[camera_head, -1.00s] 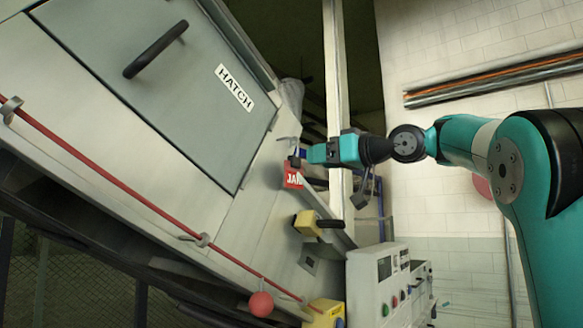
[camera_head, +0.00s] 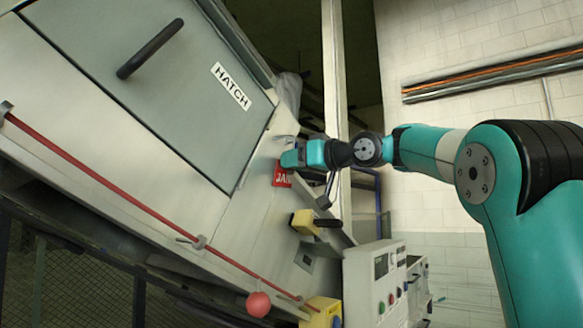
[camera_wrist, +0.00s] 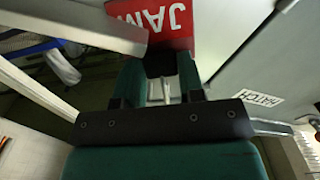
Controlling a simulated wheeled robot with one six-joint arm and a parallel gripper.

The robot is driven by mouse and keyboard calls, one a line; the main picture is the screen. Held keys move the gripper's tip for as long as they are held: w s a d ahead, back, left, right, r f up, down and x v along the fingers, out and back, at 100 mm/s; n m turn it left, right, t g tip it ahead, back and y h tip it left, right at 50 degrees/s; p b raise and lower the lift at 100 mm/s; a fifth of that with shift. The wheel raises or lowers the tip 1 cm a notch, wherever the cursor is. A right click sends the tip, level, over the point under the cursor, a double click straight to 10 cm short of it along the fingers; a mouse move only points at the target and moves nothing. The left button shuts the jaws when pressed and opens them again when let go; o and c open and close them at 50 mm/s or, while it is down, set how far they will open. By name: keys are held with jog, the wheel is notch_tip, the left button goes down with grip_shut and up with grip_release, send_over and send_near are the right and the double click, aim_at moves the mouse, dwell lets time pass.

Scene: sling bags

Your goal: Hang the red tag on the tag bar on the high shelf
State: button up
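The red tag (camera_head: 283,178), lettered JAM in white, hangs just below my gripper (camera_head: 291,158) in front of the machine's sloping face. In the wrist view the tag (camera_wrist: 180,35) is at the top, beyond the teal fingertips (camera_wrist: 160,70). A dark piece at the tag's edge sits between the fingers, which look shut on it. A small pale grey bar-like part (camera_head: 285,140) projects from the machine just above the gripper; I take it for the tag bar. The tag looks apart from it, though my gripper hides part of this area.
The grey hatch (camera_head: 165,90) with a black handle fills the upper left. A control box (camera_head: 375,280) stands lower right.

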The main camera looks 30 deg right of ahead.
grip_shut()
jog(key=shift+r, duration=0.1)
jog(key=shift+r, duration=0.15)
jog(key=r+p, duration=0.2)
jog(key=shift+s+d+r, duration=0.1)
jog(key=shift+s+r, duration=0.1)
jog(key=shift+r, duration=0.1)
jog(key=b+v, duration=0.1)
jog(key=v, duration=0.6)
jog(key=shift+s, duration=0.3)
dwell(0.7)
jog(key=shift+f, duration=0.1)
